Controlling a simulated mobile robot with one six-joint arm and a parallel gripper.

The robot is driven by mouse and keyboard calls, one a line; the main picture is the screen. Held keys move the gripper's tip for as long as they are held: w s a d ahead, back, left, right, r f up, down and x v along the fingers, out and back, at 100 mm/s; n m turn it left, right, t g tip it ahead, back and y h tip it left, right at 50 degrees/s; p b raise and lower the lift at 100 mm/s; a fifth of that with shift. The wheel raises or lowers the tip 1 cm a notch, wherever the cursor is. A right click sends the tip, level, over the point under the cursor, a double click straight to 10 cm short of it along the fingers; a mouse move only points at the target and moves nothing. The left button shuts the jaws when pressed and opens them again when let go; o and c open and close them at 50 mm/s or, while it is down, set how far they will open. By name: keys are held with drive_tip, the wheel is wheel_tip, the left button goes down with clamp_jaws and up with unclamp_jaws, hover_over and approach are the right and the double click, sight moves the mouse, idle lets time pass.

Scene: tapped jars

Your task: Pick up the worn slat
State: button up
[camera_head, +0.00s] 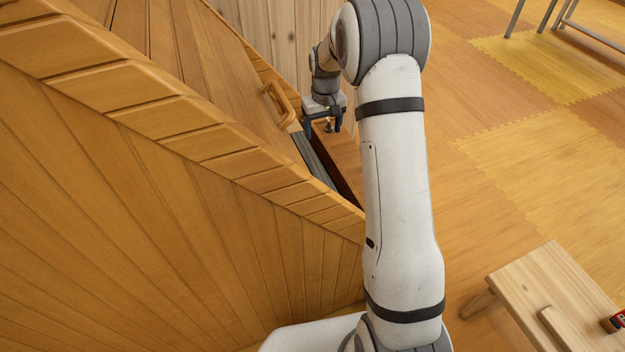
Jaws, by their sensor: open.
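My gripper (324,127) is small and far off in the head view, below the wrist, with its dark fingers apart. It is over a narrow gap beside a large structure of orange-brown wooden planks (215,225). No piece can be made out clearly as the worn slat. A long grey strip (316,160) lies along the gap, just below and left of my gripper; I cannot tell what it is. I see nothing held between the fingers. My own arm hides part of the gap's right side.
A wooden handle (279,104) stands out from the planks left of my gripper. Pale upright boards (283,40) stand behind. A low wooden stool (555,300) is at the lower right, with a small dark and red thing (616,321) at its edge. The floor (500,170) between is clear.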

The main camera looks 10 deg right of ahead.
drive_tip(key=b, duration=0.4)
hover_over(316, 167)
drive_tip(key=d, duration=0.1)
drive_tip(key=shift+n, duration=0.3)
drive_tip(key=f, duration=1.5)
drive_tip(key=shift+s+f, duration=0.2)
drive_tip(key=shift+s, duration=0.15)
drive_tip(key=f+b, duration=0.1)
drive_tip(key=f, duration=0.3)
drive_tip(key=a+f+b, duration=0.1)
drive_tip(key=shift+w+f+b, duration=0.3)
drive_tip(key=shift+w+f, duration=0.05)
drive_tip(key=shift+f, duration=0.05)
drive_tip(key=shift+r, duration=0.1)
drive_tip(key=c, duration=1.2)
